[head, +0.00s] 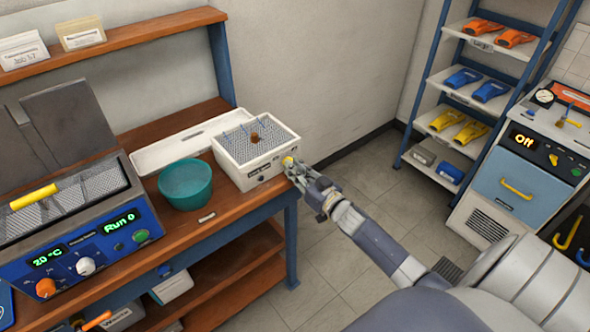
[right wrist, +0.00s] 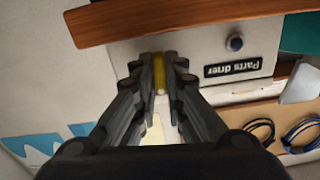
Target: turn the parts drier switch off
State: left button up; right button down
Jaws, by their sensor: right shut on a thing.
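The parts drier (head: 245,178) is a white box with a mesh top, standing at the right end of the wooden bench. A small brown part and blue hooked pieces sit on the mesh. Its yellow switch (head: 288,161) is at the right end of its front. In the right wrist view the yellow switch (right wrist: 159,72) stands between my fingers, beside the upside-down "Parts drier" label (right wrist: 232,67). My right gripper (head: 294,170) is shut on the switch; it also shows in the right wrist view (right wrist: 160,78). My left gripper is not in view.
A teal bowl (head: 186,184) stands left of the drier, and a white tray (head: 150,160) lies behind it. A blue-fronted cleaner (head: 100,250) reads "Run 0". A cabinet (head: 515,185) at right reads "Off". Floor (head: 345,262) beside the bench is clear.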

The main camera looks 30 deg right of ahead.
jog(key=shift+n+b, duration=0.7)
jog(key=shift+n, duration=3.9)
jog(key=c, duration=1.7)
grip_release()
jog(key=shift+o, duration=0.2)
jog(key=s+d, duration=0.1)
jog(key=s, duration=1.1)
